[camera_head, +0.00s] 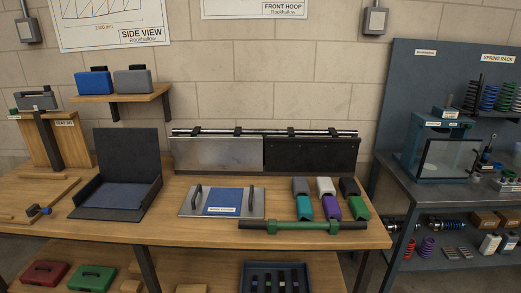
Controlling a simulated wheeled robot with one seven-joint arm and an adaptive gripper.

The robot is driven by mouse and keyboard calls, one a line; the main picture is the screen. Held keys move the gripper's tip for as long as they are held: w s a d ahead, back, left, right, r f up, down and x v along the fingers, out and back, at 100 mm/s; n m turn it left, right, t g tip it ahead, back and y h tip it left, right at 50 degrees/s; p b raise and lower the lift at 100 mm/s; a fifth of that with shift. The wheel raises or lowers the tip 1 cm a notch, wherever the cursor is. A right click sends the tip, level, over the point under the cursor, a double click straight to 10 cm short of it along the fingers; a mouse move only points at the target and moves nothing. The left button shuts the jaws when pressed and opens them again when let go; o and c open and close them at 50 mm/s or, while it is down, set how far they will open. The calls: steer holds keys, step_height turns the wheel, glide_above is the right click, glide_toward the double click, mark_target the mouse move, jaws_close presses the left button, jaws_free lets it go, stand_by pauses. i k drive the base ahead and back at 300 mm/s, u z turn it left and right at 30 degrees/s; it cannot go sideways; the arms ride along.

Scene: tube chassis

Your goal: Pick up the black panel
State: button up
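The black panel (311,154) stands upright at the back of the wooden workbench, on the right half of a horizontal metal tube. It hangs below or leans against that tube; which one I cannot tell. A silver panel (217,154) of similar size stands directly to its left, edge to edge with it. My gripper is not in view.
In front stand several coloured blocks (331,207), a green-sleeved bar (302,226) and a handled plate with a blue sheet (222,202). An open black case (120,182) is at left. A grey bench with a glass-fronted box (447,159) stands right.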

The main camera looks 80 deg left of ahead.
mark_target(291, 153)
steer(key=u, duration=2.35)
steer(key=k, duration=0.15)
steer(key=u, duration=0.05)
